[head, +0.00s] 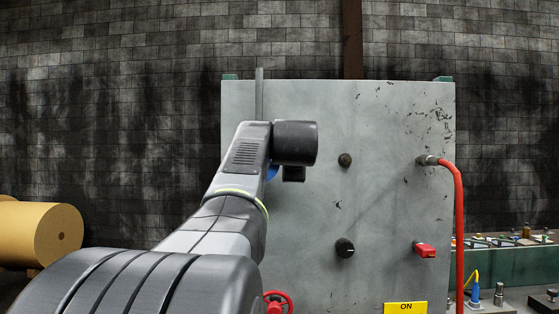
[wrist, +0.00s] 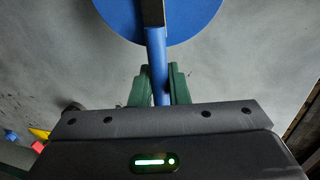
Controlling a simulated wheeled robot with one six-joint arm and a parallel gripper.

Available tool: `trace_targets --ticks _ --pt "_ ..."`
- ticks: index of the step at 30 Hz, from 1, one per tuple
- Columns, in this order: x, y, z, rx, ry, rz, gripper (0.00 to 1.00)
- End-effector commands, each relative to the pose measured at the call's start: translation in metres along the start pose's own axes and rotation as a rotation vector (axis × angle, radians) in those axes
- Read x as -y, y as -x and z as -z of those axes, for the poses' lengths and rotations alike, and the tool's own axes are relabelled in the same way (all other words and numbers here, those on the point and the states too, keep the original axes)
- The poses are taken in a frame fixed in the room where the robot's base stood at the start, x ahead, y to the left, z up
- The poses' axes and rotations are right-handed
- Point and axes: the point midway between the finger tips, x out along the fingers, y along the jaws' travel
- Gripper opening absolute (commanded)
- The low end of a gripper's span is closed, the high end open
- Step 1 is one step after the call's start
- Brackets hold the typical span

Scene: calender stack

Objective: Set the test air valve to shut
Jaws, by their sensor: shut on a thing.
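In the wrist view, a blue round disc (wrist: 195,20) shows at the top, with a blue lever (wrist: 157,50) running down from it. I take this to be the test air valve; no label on it is readable. My gripper (wrist: 160,80) has its green fingers on both sides of the lever's lower part and is shut on it. A narrow grey bar crosses in front of the disc. In the head view, only a sliver of blue (head: 272,171) shows behind my wrist, and my arm hides the fingers and most of the valve.
A grey panel (head: 390,205) fills the middle. It carries a black knob (head: 345,247), a red switch (head: 425,249), a red hose (head: 459,220), a red handwheel (head: 278,300) and a yellow ON label (head: 405,307). A pipe (head: 259,95) rises above my wrist. A tan roll (head: 40,234) lies left.

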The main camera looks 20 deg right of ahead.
Motion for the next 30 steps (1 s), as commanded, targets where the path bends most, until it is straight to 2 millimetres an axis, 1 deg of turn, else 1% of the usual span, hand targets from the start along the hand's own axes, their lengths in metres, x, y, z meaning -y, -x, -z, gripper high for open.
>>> trace_targets --ticks 13,14,16,17,26,30 --pt "-0.003 -0.001 0.000 0.003 -0.013 -0.005 0.00" --pt "-0.003 -0.001 0.000 0.003 -0.013 -0.005 0.19" --pt "-0.003 -0.001 0.000 0.003 -0.013 -0.004 0.33" --pt "-0.003 -0.001 0.000 0.003 -0.012 -0.004 0.35" --pt "-0.002 0.001 0.000 0.002 -0.011 -0.001 0.35" --pt "-0.002 0.014 0.000 0.002 -0.011 0.000 0.35"
